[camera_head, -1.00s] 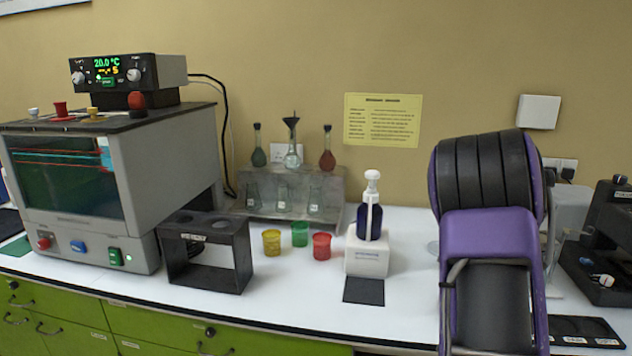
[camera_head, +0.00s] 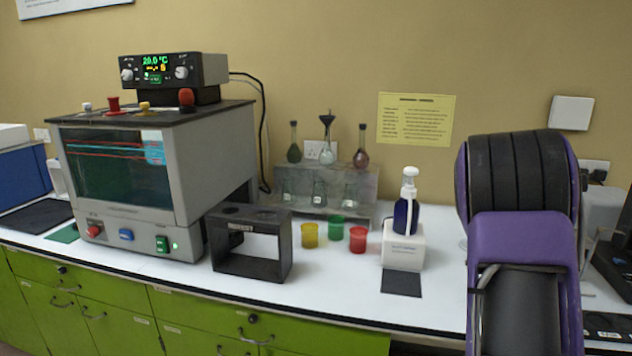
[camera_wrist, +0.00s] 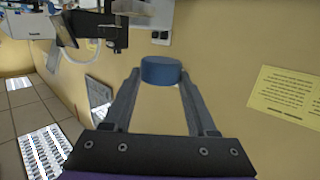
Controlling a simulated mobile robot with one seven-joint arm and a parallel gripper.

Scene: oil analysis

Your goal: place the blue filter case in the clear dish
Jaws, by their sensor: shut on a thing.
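The blue filter case (camera_wrist: 160,71) is a short round blue cylinder. In the wrist view it sits between the fingertips of my gripper (camera_wrist: 160,78), which is shut on it, with the wall behind. In the head view my arm's purple and black links fill the right side, and neither the gripper nor the case shows. A faint clear round edge (camera_head: 463,243) shows on the bench just left of my arm. It may be the clear dish, but most of it is hidden.
On the white bench stand a black stand (camera_head: 250,265), yellow (camera_head: 310,235), green (camera_head: 336,226) and red (camera_head: 357,239) cups, and a white dispenser base (camera_head: 403,250) with a dark bottle. A grey heater cabinet (camera_head: 150,180) is at left. A flask rack (camera_head: 325,195) stands behind.

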